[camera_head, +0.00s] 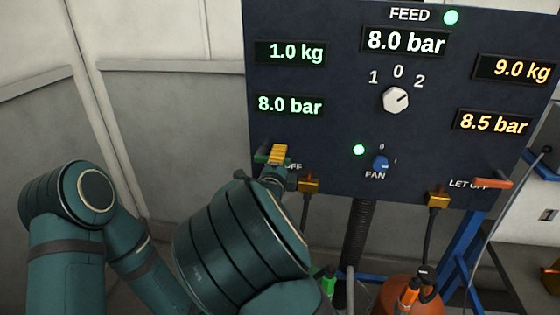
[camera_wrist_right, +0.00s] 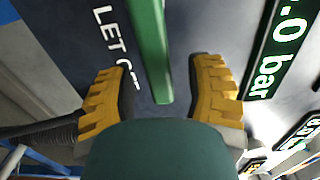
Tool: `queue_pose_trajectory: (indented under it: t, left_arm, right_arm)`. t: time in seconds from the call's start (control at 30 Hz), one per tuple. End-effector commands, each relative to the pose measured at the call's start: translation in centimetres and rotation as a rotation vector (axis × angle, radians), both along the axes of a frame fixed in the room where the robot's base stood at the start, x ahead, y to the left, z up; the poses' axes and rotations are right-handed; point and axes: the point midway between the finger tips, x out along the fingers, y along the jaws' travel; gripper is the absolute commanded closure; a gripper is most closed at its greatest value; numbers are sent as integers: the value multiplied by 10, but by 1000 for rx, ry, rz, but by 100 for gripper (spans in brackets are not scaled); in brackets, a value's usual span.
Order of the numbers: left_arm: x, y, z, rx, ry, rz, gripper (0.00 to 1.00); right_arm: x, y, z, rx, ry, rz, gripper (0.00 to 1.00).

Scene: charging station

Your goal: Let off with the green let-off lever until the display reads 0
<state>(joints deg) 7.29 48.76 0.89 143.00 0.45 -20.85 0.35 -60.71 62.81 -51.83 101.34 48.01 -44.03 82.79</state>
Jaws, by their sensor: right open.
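The green let-off lever (camera_wrist_right: 150,45) stands out from the dark panel beside the "LET OFF" lettering in the right wrist view. My right gripper (camera_wrist_right: 158,75) is open, with its yellow fingers on either side of the lever and gaps between. In the head view, the right gripper (camera_head: 277,156) is at the panel's lower left and hides most of the lever. The green display (camera_head: 289,106) at the left reads 8.0 bar. My left gripper is not in view.
The panel (camera_head: 340,150) also carries a 1.0 kg display (camera_head: 290,53), a selector knob (camera_head: 396,99), a blue fan knob (camera_head: 381,163) and an orange lever (camera_head: 493,183) at the right. The orange display (camera_head: 493,122) reads 8.5 bar. Hoses hang below.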

Motion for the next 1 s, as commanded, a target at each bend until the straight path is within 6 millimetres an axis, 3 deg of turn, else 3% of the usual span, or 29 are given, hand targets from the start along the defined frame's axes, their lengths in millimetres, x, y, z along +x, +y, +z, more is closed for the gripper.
queue_pose_trajectory:
  t: [0.37, 0.5, 0.53, 1.0]
  left_arm:
    - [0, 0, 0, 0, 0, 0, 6]
    - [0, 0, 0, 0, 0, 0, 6]
    - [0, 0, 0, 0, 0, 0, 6]
    - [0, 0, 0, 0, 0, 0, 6]
  right_arm:
    - [4, 0, 0, 0, 0, 1, 48]
    - [4, 0, 0, 0, 0, 1, 97]
    - [4, 0, 0, 0, 0, 1, 100]
    - [4, -2, 2, -18, 2, 1, 100]
